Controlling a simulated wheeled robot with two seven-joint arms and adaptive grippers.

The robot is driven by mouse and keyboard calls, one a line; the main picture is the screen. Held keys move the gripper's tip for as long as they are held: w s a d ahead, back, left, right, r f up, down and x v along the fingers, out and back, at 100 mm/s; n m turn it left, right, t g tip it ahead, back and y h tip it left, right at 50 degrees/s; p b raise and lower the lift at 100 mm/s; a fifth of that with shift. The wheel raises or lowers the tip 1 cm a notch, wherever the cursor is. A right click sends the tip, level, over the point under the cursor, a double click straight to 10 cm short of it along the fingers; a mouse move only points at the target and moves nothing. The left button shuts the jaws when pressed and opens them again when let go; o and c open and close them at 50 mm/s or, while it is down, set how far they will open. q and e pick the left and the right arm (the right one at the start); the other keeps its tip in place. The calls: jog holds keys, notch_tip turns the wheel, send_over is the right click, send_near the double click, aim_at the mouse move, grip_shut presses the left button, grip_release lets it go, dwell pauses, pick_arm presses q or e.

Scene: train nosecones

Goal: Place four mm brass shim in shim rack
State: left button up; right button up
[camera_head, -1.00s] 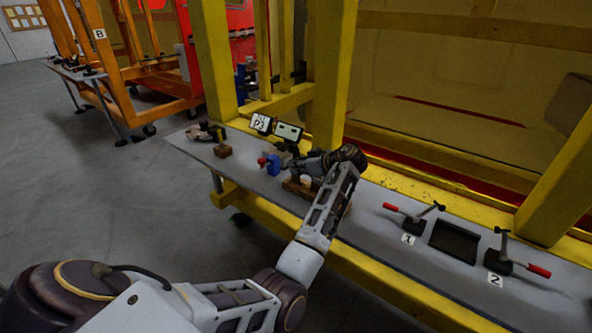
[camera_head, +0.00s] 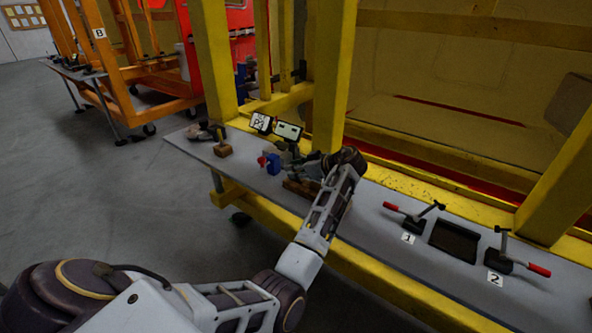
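My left arm reaches in from the lower left over the grey shelf, and my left gripper (camera_head: 298,170) is above a low brown wooden block (camera_head: 298,189) that may be the shim rack. The gripper is small and dark here, so I cannot tell whether it is open, shut or holding anything. No brass shim can be made out. The arm covers the right part of the brown block. My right gripper is not in view.
Left of the gripper stand a blue and red vise-like tool (camera_head: 271,163), a small brown block (camera_head: 223,150) and a display (camera_head: 289,131). To the right are two red-handled clamps (camera_head: 411,219) (camera_head: 505,262) around a dark tray (camera_head: 454,240). Yellow posts (camera_head: 334,80) rise behind.

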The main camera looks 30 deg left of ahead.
pick_arm(q)
jog(key=shift+r, duration=0.1)
jog(key=shift+r, duration=0.1)
jog(key=v, duration=0.6)
jog(key=shift+d, duration=0.3)
jog(key=shift+d+r+b, duration=0.3)
jog(key=shift+d, duration=0.05)
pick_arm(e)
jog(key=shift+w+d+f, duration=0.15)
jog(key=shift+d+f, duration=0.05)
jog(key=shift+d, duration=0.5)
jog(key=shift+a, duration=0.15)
